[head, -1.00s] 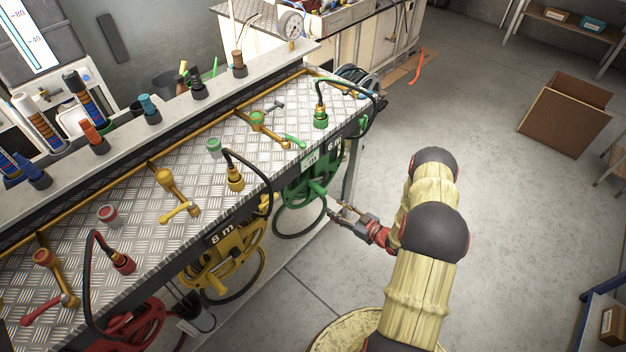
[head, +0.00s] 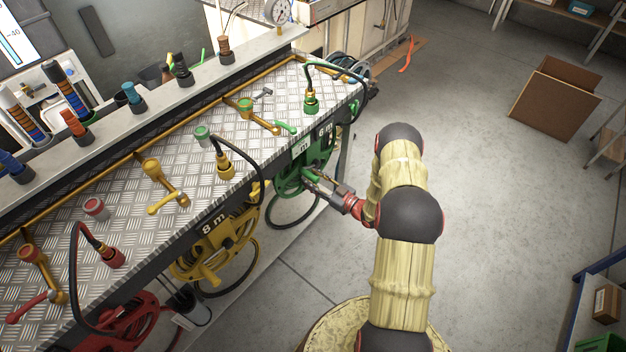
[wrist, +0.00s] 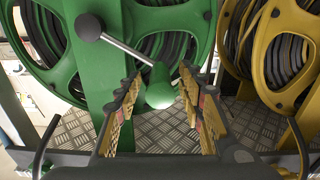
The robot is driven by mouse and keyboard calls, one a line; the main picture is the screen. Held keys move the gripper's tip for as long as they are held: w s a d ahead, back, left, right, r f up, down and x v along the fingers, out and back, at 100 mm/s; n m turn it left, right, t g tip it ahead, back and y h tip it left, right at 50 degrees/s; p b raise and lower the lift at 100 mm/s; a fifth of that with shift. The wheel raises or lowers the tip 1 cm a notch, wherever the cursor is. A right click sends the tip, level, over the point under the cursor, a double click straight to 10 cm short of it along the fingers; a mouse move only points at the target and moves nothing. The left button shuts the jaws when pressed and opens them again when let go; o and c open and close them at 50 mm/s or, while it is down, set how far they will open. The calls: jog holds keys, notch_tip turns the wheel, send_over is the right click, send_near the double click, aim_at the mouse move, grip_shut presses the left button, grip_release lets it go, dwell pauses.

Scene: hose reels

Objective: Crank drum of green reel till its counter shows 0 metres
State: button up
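The green reel (head: 296,178) hangs under the front edge of the bench. In the wrist view its green drum (wrist: 180,20) fills the upper left, with dark hose wound inside. A grey crank arm (wrist: 122,46) runs from the hub to a green crank handle (wrist: 160,88). My gripper (wrist: 164,80) is open, with one finger on each side of this handle. A gap seems to show on both sides. In the head view my gripper (head: 312,181) is at the front of the green reel.
A yellow reel (head: 215,250) with an "8 m" plate and a red reel (head: 125,325) hang to the left. Taps and hose ends stand on the chequered bench top (head: 130,195). A cardboard box (head: 555,98) stands on the open floor to the right.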

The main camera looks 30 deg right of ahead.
jog(key=c, duration=0.3)
grip_shut()
dwell(0.7)
